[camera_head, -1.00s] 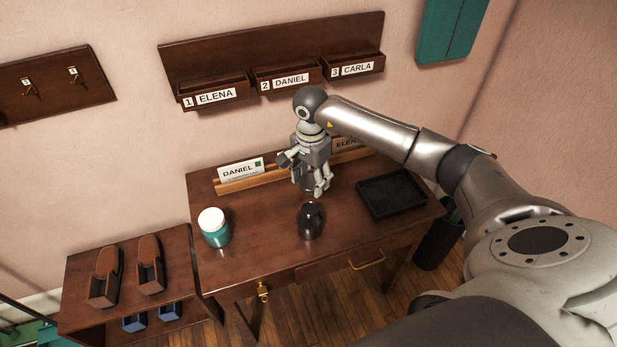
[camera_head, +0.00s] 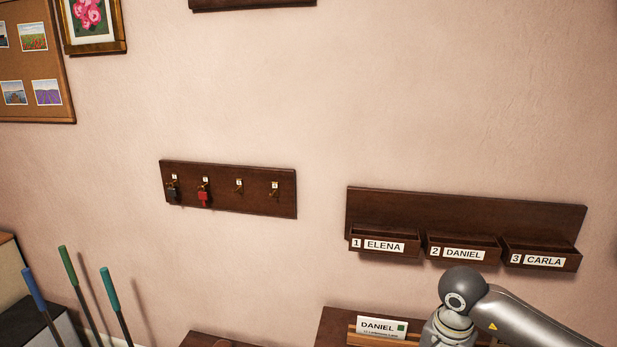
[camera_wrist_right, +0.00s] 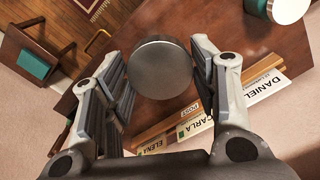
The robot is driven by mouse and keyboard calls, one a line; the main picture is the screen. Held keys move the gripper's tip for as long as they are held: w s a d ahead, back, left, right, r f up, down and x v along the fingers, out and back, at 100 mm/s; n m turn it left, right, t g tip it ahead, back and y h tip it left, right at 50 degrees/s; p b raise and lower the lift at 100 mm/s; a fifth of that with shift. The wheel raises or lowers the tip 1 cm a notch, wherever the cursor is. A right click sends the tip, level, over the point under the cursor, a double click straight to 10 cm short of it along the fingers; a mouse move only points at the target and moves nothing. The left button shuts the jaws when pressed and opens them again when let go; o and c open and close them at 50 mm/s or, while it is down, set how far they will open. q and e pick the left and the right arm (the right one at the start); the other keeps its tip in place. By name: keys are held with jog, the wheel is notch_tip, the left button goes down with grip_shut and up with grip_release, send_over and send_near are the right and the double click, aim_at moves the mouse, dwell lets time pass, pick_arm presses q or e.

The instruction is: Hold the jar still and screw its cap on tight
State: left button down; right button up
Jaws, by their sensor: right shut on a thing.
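In the right wrist view a round grey metal lid (camera_wrist_right: 160,68) sits between the two fingers of my right gripper (camera_wrist_right: 162,82), which is shut on it. I cannot tell whether a jar is under this lid. A second jar (camera_wrist_right: 257,8), teal with a white cap (camera_wrist_right: 289,8), stands apart on the desk at the top right edge of that view, partly cut off. In the head view only the wrist of my right arm shows at the bottom right; its fingers are below the frame. My left gripper is in neither view.
Name cards stand in a wooden rack (camera_wrist_right: 150,134) on the desk (camera_wrist_right: 225,30), close to my right gripper. Labelled wall boxes (camera_head: 463,250) hang above. A key rack (camera_head: 228,188) is on the wall. Coloured handles (camera_head: 68,265) stand at lower left.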

jog(key=s+a+r+n+b, duration=0.2)
jog(key=s+a+n, duration=0.3)
jog(key=s+n, duration=0.3)
jog(key=s, duration=0.3)
jog(key=shift+s+a+n, duration=0.2)
jog(key=shift+a+n, duration=0.2)
